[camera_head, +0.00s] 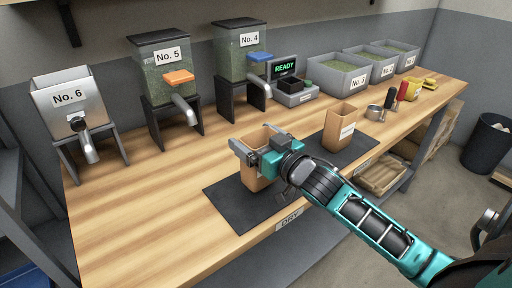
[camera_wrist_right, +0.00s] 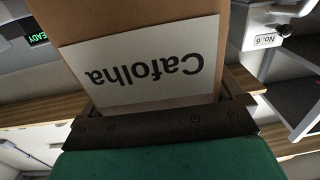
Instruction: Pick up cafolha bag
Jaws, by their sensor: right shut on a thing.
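The cafolha bag (camera_head: 254,181) is a brown, open-topped paper bag at the left part of a dark mat (camera_head: 228,202) on the wooden counter. My right gripper (camera_head: 256,144) is shut on its upper part, with fingers at both sides. In the right wrist view the bag (camera_wrist_right: 205,28) fills the space between the fingers, and its white label reads "Cafolha" upside down. The bag looks upright; I cannot tell whether its bottom touches the mat. My left gripper is not in view.
A second brown bag (camera_head: 339,126) stands on the mat's right part. Dispensers No. 6 (camera_head: 70,98), No. 5 (camera_head: 159,75) and No. 4 (camera_head: 240,55) line the back, beside a scale (camera_head: 293,93) reading "READY". Grey bins (camera_head: 343,78) stand at back right. The counter's left front is clear.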

